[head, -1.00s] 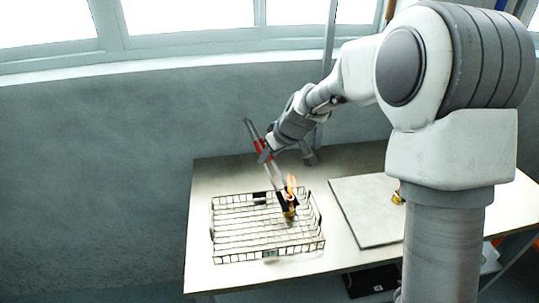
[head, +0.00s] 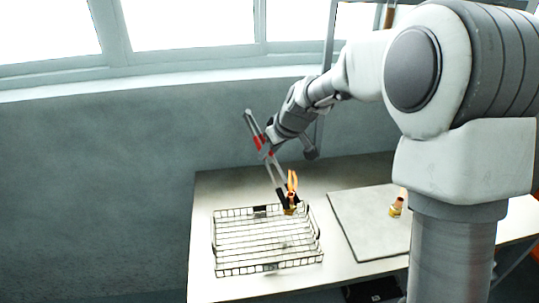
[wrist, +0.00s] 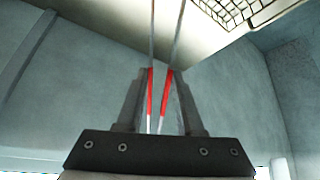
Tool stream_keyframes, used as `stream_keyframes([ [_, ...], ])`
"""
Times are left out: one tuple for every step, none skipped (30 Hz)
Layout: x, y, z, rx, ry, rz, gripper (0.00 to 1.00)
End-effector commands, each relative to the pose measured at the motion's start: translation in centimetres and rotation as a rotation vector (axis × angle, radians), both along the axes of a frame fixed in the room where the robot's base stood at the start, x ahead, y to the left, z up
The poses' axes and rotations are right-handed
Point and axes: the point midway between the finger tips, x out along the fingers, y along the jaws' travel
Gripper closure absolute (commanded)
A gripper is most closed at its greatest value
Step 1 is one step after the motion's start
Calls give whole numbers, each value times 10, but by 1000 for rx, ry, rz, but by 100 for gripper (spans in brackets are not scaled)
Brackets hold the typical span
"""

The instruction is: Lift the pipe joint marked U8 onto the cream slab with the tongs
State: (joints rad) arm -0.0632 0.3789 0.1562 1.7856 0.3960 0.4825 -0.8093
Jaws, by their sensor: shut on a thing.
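My gripper (head: 268,142) is shut on the tongs, at their red grips; the wrist view shows the red grips (wrist: 158,95) between my fingers (wrist: 157,78). The tongs (head: 276,172) slant down to the right, and their dark tips are at a brass pipe joint (head: 291,206) by the back right of the wire basket. The joint appears held in the tips, but its clearance from the basket is unclear. An orange flame-like shape (head: 292,181) rises from it. The pale slab (head: 358,228) lies right of the basket. No U8 mark is readable.
The wire mesh basket (head: 246,272) stands on the pale table (head: 203,240); the rest of it looks empty. Another brass fitting (head: 396,208) stands on the slab's right part, partly beside my arm. Much of the slab is bare.

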Motion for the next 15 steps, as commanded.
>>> stream_keyframes([
  [1,0,12,0,-4,0,100],
  [1,0,15,1,-5,0,100],
  [1,0,20,0,-5,0,100],
  [1,0,24,0,-5,0,100],
  [1,0,28,0,-5,0,100],
  [1,0,33,0,-5,0,100],
  [1,0,36,0,-5,0,100],
  [1,0,40,0,-5,0,100],
  [1,0,44,0,-5,-1,100],
  [1,0,47,0,-5,-1,100],
  [1,0,49,0,-5,-1,100],
  [1,0,51,1,-5,0,100],
  [1,0,52,0,-4,0,100],
  [1,0,52,0,-4,0,100],
  [1,0,53,0,-4,0,100],
])
